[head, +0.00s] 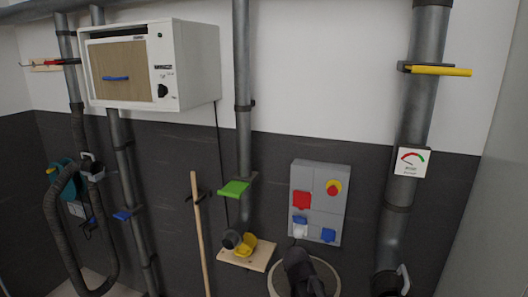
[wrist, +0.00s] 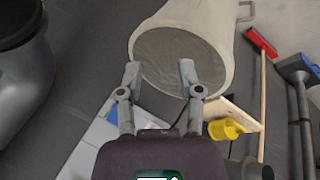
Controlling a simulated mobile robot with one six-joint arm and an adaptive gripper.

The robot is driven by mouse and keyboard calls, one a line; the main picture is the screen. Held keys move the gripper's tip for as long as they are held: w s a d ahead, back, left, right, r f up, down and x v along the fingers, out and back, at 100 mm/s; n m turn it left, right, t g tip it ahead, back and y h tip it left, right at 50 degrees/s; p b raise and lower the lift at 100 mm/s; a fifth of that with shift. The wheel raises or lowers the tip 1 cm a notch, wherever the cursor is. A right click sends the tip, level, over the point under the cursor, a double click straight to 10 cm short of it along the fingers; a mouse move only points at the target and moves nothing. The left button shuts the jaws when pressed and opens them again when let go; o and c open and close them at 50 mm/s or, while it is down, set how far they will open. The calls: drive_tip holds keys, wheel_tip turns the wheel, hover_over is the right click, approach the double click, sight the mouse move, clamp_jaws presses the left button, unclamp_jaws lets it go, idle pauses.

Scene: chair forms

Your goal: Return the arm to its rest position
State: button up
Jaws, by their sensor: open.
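My gripper (wrist: 160,78) shows in the wrist view with its two grey fingers spread apart and nothing between them. Its fingertips overlap the rim of a pale round bin (wrist: 215,22) in the picture; I cannot tell whether they touch it. In the head view a dark part of my arm (head: 301,272) shows at the bottom, in front of the round bin (head: 334,276). The fingers cannot be made out there.
A grey switch panel (head: 321,178) with red, yellow and blue parts is on the wall above the bin. Left of it are a wooden shelf (head: 262,258) with a yellow part and a wooden pole (head: 199,230). Pipes, a white cabinet (head: 196,62) and a gauge (head: 412,162) line the wall.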

drive_tip(key=s+d+f+m+g+y, duration=0.1)
drive_tip(key=s+y, duration=0.3)
drive_tip(key=s, duration=0.5)
drive_tip(key=shift+d+f+m+g+b, duration=0.3)
drive_tip(key=shift+f+m+g, duration=0.3)
drive_tip(key=shift+f+g, duration=0.2)
idle(0.7)
